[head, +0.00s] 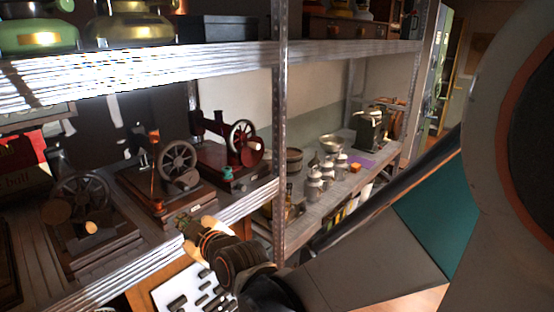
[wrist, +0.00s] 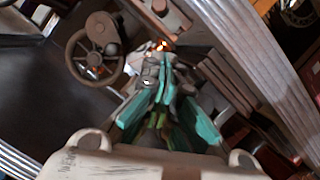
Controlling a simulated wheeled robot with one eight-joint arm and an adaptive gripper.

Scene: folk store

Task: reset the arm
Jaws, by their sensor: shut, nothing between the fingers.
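My gripper (head: 184,221) is at the front edge of the middle shelf in the head view, just in front of a dark sewing machine with a spoked wheel (head: 178,160). In the wrist view the teal fingers of my gripper (wrist: 163,80) are together, with nothing visible between them. A spoked wheel (wrist: 94,54) is close by on the upper left there. My arm reaches in from the right of the head view, and its dark link passes in front of the shelving. I cannot tell whether the fingertips touch the machine's base.
A metal post (head: 280,130) stands right of my gripper. The upper shelf (head: 200,62) runs above it. A red sewing machine (head: 228,142) and another wheeled machine (head: 80,205) stand nearby. Silver canisters (head: 315,185) and a grinder (head: 370,130) stand beyond the post. A white board (head: 180,292) is below.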

